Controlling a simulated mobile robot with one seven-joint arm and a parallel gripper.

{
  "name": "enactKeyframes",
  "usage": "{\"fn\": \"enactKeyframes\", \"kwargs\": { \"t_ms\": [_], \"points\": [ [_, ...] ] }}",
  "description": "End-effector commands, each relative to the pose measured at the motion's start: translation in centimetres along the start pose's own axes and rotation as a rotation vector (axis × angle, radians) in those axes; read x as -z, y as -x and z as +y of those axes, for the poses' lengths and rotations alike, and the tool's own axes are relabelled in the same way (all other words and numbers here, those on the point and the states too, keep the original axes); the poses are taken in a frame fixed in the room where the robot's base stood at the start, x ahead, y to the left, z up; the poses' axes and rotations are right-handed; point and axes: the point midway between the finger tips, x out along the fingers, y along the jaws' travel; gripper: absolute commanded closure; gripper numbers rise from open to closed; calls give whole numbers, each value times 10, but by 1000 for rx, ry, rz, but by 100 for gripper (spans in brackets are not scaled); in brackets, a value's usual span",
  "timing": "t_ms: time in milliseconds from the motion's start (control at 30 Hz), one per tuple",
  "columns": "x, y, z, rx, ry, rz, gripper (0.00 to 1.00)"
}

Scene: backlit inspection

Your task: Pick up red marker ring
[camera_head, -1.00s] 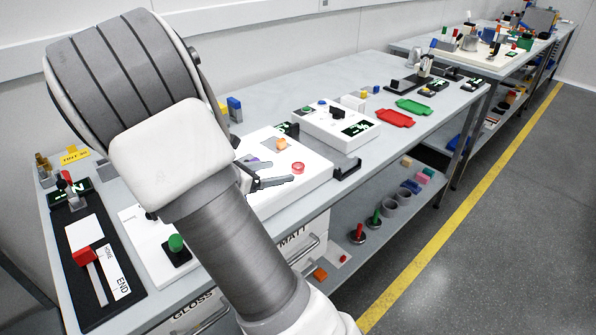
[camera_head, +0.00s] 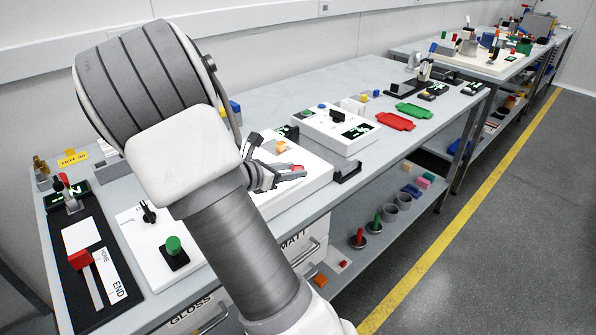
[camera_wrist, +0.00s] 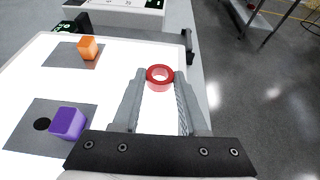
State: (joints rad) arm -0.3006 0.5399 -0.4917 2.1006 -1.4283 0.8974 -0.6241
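The red marker ring (camera_wrist: 160,78) is a short, translucent red ring with a pale centre. In the wrist view it sits on the bright white light panel (camera_wrist: 95,72), near the panel's right edge. My gripper (camera_wrist: 158,84) is open, its two fingers at the ring's left and right with the ring between the tips. Whether the fingers touch the ring I cannot tell. In the head view the ring (camera_head: 298,169) shows as a small red patch at the tips of my gripper (camera_head: 291,171), partly hidden by the fingers.
A dark bracket (camera_head: 347,171) stands at the panel's right end. Beyond is a white control box (camera_head: 337,128) and green and red trays.

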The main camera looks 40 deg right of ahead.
Motion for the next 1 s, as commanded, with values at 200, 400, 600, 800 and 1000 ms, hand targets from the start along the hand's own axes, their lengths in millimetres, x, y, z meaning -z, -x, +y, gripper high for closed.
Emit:
{"fn": "enactKeyframes", "kwargs": {
  "t_ms": [200, 400, 600, 800, 1000],
  "points": [
    [0, 0, 0, 0, 0, 0, 100],
    [0, 0, 0, 0, 0, 0, 100],
    [-7, 3, 0, -1, -1, 0, 100],
    [-35, 14, 0, -1, -4, -1, 100],
    [-69, 4, -31, 3, -4, 1, 100]
  ]
}}
